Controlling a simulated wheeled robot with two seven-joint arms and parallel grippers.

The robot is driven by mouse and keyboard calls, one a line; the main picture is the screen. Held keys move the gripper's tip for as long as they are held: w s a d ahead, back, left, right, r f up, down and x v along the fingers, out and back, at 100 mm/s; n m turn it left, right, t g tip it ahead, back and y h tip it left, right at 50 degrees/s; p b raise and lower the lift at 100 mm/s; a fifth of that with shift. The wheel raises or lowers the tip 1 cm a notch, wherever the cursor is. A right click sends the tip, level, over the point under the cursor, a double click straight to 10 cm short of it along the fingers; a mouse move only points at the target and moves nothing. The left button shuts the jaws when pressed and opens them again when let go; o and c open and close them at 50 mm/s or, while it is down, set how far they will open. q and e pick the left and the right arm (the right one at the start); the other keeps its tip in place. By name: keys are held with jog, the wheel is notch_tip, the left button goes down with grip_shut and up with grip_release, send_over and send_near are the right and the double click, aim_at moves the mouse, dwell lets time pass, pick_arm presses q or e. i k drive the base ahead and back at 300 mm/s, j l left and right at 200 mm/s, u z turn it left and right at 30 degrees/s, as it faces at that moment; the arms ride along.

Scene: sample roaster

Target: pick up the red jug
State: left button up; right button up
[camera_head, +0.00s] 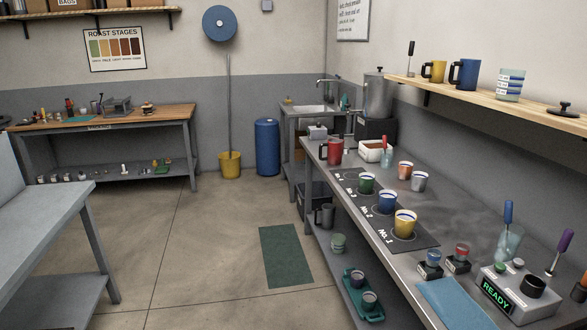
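The red jug (336,151) stands upright on the far end of the long grey bench (440,225) at the right. Its handle is on its left side as I see it. A white container (372,153) with a red-topped item in it stands just to its right. Nothing covers the jug from this view. Neither of my grippers is in view.
Several cups stand on a dark numbered mat (412,240) nearer on the bench. A shelf (480,95) with mugs hangs above. A grey table (40,215) is at left. The floor (195,250) between is clear, apart from a flat green mat (286,257).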

aim_at(335, 150)
jog(key=i, duration=2.7)
jog(key=i+u, duration=0.1)
jog(key=u, duration=0.3)
